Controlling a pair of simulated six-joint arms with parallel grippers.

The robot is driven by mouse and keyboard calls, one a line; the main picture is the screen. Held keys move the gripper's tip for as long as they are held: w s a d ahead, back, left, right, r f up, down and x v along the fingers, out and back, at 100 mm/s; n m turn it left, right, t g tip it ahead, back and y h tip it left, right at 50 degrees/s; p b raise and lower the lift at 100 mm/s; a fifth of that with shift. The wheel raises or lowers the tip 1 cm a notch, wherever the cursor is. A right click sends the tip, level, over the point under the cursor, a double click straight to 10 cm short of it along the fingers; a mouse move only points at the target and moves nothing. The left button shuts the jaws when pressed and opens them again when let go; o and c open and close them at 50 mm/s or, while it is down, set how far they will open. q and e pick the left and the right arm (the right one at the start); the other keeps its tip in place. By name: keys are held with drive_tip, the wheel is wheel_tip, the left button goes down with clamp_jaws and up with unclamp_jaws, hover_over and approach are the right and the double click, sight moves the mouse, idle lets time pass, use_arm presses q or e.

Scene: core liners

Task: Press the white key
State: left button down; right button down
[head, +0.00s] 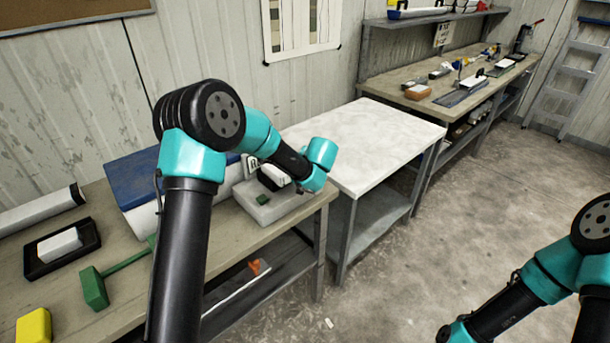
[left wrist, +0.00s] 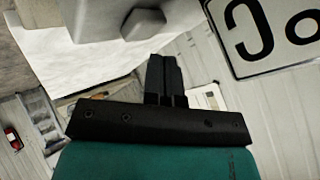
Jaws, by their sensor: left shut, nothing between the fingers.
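A pale grey block (head: 272,208) sits at the right end of the left bench, with a small green key (head: 262,199) on its top. My left wrist covers much of the block's far side in the head view, and I cannot make out a white key there. In the left wrist view a block (left wrist: 85,12) with a grey hexagonal key (left wrist: 143,25) is at the top. My left gripper (left wrist: 163,60) is shut and empty, its tips just below that key in the picture; I cannot tell whether they touch. My right gripper is out of view.
A lettered sign (left wrist: 268,35) stands close by the left gripper. The left bench also holds a blue-topped box (head: 130,178), a green mallet (head: 95,288), a black tray (head: 88,236) with a white block, and a yellow block (head: 34,326). A bare white-topped table (head: 365,145) adjoins on the right.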

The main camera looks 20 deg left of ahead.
use_arm(q)
drive_tip(key=shift+r, duration=2.5)
